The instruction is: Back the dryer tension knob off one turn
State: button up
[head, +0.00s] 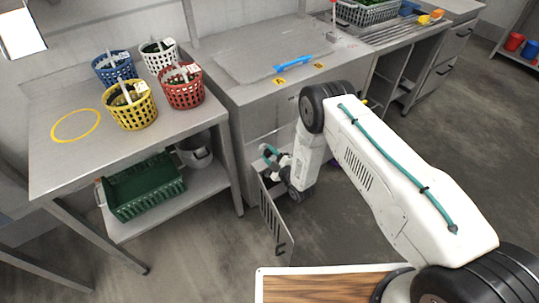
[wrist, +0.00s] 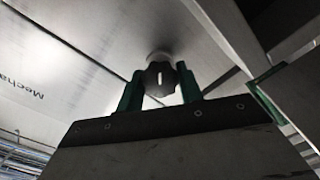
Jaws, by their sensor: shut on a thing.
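The tension knob (wrist: 160,80) is black and lobed with a white mark on its face, which stands upright in the wrist view. It sits on a pale round shaft or collar under a metal surface. My gripper (wrist: 161,88) has its two green fingers on either side of the knob, shut on it. In the head view my gripper (head: 270,154) is low at the front of the steel cabinet (head: 270,105), beside an open slotted door panel (head: 275,225). The knob is hidden in the head view.
A steel table (head: 60,165) at left bears several colored baskets, with a green crate (head: 145,190) on its lower shelf. A blue handle (head: 293,64) lies on the cabinet's top. The open door panel stands close to my arm.

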jog(key=n, duration=0.4)
jog(key=shift+n, duration=0.3)
jog(key=n, duration=0.3)
jog(key=shift+n, duration=0.4)
jog(key=n, duration=0.3)
jog(key=shift+f+n, duration=0.1)
jog(key=shift+n, duration=1.9)
jog(key=o, duration=1)
jog(key=shift+v, duration=3.95)
